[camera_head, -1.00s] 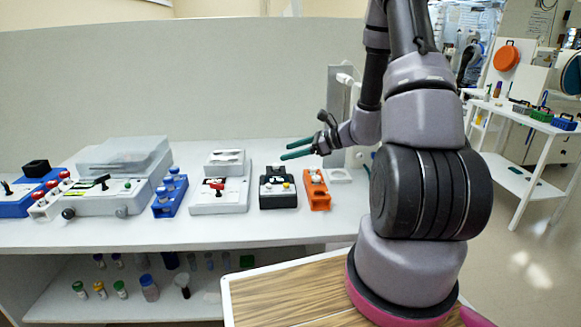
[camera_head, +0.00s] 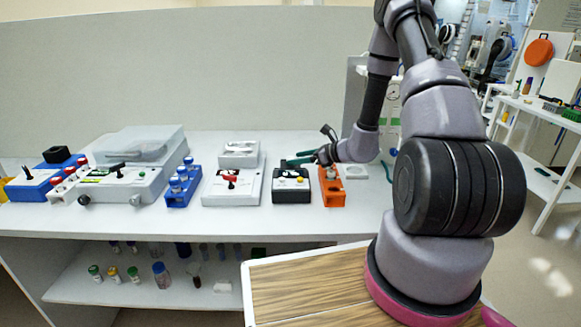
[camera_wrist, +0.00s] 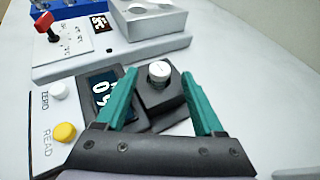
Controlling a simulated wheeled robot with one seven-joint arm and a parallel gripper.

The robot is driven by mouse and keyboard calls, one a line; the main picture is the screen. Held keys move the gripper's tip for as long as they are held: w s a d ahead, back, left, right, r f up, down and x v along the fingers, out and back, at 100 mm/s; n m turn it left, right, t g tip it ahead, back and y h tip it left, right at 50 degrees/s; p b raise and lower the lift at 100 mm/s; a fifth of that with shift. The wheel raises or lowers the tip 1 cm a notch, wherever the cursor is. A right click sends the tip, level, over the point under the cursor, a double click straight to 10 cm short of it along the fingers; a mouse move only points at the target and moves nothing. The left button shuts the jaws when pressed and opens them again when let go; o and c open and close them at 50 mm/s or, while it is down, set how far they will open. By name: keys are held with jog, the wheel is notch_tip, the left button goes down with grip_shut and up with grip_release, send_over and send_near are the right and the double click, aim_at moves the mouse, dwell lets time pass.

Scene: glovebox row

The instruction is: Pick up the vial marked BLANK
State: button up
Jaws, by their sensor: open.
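My gripper (camera_head: 296,161) is open and empty, just above the black meter (camera_head: 291,190) on the bench. In the wrist view, a white-capped vial (camera_wrist: 159,72) stands upright in the meter's dark block, between and beyond my two green fingertips. They do not visibly touch it. Its body is hidden in the block, and I cannot read any mark on it. The meter's dark display (camera_wrist: 104,95) and its ZERO and READ buttons lie to the left. An orange holder (camera_head: 333,192) with a white-topped item stands right of the meter.
Left of the meter are a white device with a red lever (camera_head: 232,187), a blue vial rack (camera_head: 182,187) and a grey lidded box (camera_head: 130,183). Several vials stand on the lower shelf (camera_head: 110,302). A wood-topped surface (camera_head: 310,290) is in front.

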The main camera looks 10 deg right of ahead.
jog(key=shift+x, duration=0.95)
jog(key=shift+c, duration=0.3)
grip_shut()
